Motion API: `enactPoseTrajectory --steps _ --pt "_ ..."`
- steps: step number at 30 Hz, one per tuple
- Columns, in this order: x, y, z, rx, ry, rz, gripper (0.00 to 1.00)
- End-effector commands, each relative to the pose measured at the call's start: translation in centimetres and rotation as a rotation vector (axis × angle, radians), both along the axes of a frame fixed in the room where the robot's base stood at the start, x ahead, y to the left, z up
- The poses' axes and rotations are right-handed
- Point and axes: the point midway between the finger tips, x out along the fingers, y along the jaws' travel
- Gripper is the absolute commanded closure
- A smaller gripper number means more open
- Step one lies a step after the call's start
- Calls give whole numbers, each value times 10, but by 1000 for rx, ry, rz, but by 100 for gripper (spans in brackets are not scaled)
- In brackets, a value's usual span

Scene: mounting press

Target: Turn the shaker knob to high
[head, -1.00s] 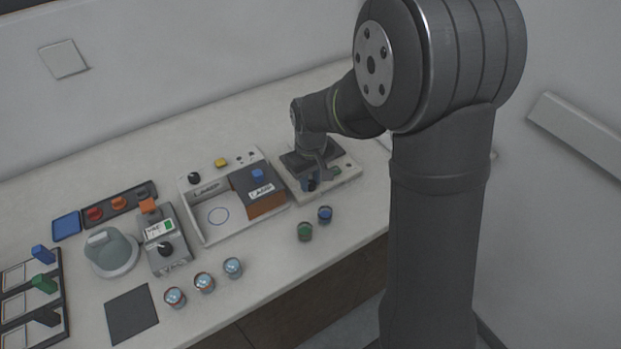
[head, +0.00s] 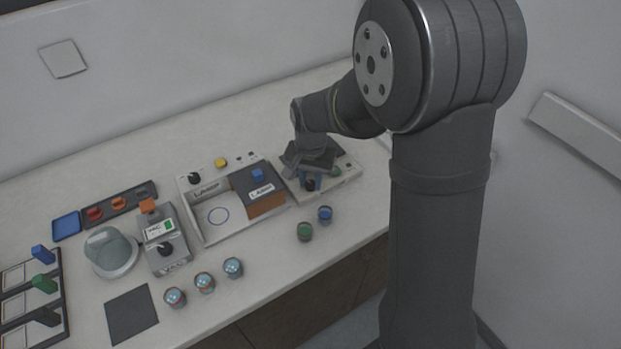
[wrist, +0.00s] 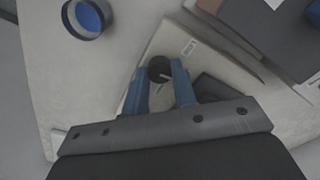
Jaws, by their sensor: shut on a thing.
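The shaker (head: 347,180) is a pale, low box with a dark top plate, at the right end of the bench in the head view. Its black round knob (wrist: 160,68) sits on the front part of the box in the wrist view. My gripper (wrist: 161,79) points down at the shaker, its two blue fingers on either side of the knob and shut on it. In the head view my gripper (head: 309,182) and wrist cover much of the shaker's top. I cannot make out the knob's pointer or its setting marks.
A green-filled cup (head: 305,231) and a blue-filled cup (head: 325,214) stand in front of the shaker. The press box with its brown-and-dark block (head: 265,203) stands close on the left.

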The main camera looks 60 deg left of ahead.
Motion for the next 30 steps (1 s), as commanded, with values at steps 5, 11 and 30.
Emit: enactPoseTrajectory --steps 5,11,30 --pt "0 0 1 1 0 -165 98" --pt "0 0 1 1 0 -355 98" --pt "0 0 1 2 0 -926 98"
